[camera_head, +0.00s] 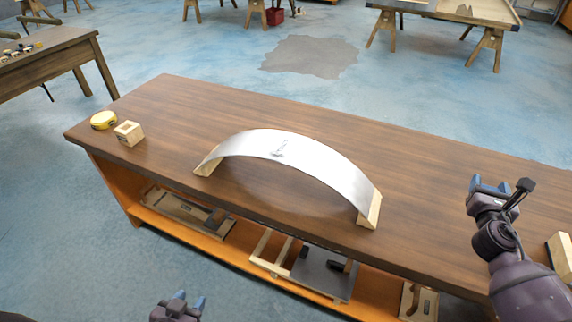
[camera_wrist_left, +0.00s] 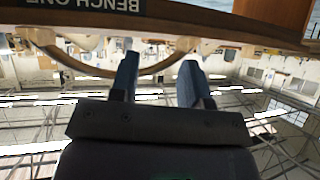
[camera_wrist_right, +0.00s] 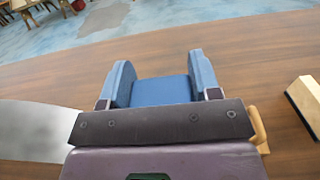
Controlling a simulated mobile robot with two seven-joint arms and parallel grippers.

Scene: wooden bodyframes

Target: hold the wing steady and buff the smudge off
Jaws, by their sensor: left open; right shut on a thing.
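The wing is a curved silver sheet (camera_head: 325,163) arched over the bench on wooden end blocks. A dark grey smudge (camera_head: 280,150) lies near its top. My left gripper (camera_head: 180,301) is open and empty in front of the bench, below the wing; its parted fingers show in the left wrist view (camera_wrist_left: 158,82). My right gripper (camera_head: 489,184) is over the bench, right of the wing, shut on a flat blue pad (camera_wrist_right: 161,90) between its fingers. Part of the wing (camera_wrist_right: 35,130) shows at left in the right wrist view.
The wooden bench (camera_head: 420,165) has clear top around the wing. A wood block with a dark side (camera_head: 561,256) lies at right. The shelf below holds boards and frames.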

